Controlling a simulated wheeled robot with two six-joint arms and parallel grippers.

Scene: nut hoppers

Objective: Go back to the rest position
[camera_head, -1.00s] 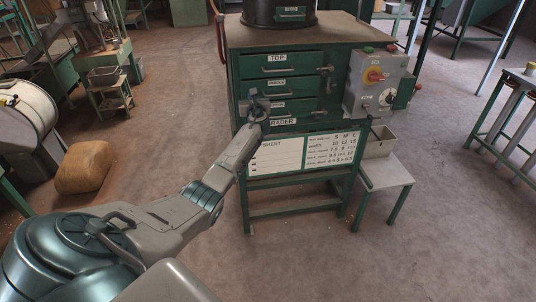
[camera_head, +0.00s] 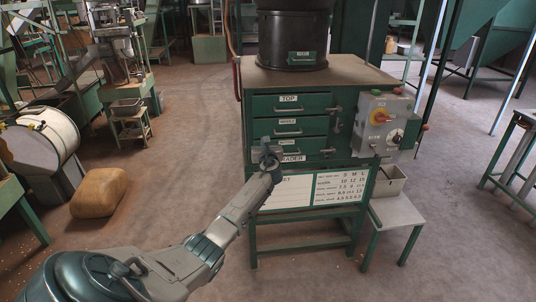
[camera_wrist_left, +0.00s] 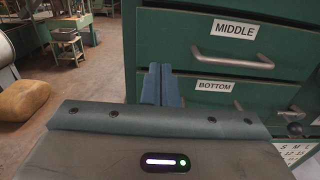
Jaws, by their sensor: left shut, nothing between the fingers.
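My left arm reaches in from the lower left in the head view. Its gripper (camera_head: 268,153) is in front of the lower drawers of a green grader cabinet (camera_head: 247,130). In the left wrist view the gripper's two blue fingers (camera_wrist_left: 160,85) lie together, shut with nothing between them. The MIDDLE drawer (camera_wrist_left: 230,45) and the BOTTOM drawer (camera_wrist_left: 215,90) show behind and right of the fingers. The TOP drawer (camera_head: 290,103) shows in the head view. My right gripper is not in view.
A control box (camera_head: 383,122) with a red and yellow switch is on the cabinet's right side. A small stand (camera_head: 397,212) with a bin (camera_head: 388,181) stands at the right. A tan sack (camera_head: 99,193) lies on the floor at left. The floor in front is open.

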